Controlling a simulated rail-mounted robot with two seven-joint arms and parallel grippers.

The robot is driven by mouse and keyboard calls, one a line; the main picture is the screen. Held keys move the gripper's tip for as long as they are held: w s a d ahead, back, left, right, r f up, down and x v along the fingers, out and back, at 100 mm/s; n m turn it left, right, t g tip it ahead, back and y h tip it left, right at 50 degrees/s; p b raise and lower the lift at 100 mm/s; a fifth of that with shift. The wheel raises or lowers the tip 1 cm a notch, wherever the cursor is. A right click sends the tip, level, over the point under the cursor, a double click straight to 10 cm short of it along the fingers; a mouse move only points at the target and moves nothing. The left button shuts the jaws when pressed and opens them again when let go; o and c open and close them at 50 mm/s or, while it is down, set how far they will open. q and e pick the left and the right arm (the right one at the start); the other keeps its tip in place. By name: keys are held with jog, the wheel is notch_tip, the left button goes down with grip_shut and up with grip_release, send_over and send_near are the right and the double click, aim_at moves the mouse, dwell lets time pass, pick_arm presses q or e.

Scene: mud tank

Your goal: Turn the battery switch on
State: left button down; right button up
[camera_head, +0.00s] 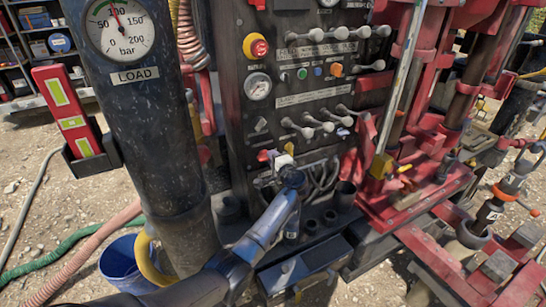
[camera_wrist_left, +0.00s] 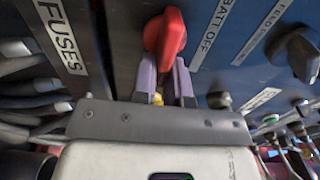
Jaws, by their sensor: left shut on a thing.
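The battery switch is a red handle (camera_wrist_left: 168,34) on the dark blue panel in the left wrist view, beside a "BATT OFF" label (camera_wrist_left: 213,28). My left gripper (camera_wrist_left: 166,72) comes from below with its two pale purple fingers on either side of the handle's lower part, shut on it. In the head view my left arm reaches up to the low part of the control panel, where the left gripper (camera_head: 279,160) is small. A bit of red (camera_head: 263,156) shows beside it. My right gripper is not in view.
Cables and a "FUSES" label (camera_wrist_left: 62,36) are left of the switch; a black knob (camera_wrist_left: 304,55) is to its right. In the head view, levers (camera_head: 315,127) stand above the gripper. A dark column with a gauge (camera_head: 120,28) rises on the left, red machinery (camera_head: 425,170) on the right.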

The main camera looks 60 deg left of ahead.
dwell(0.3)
pick_arm(q)
jog(key=c, duration=1.2)
grip_release()
jog(key=shift+o, duration=0.2)
jog(key=s+d, duration=0.1)
jog(key=d, duration=1.2)
jog(key=shift+s+d, duration=0.25)
jog(key=shift+d, duration=0.15)
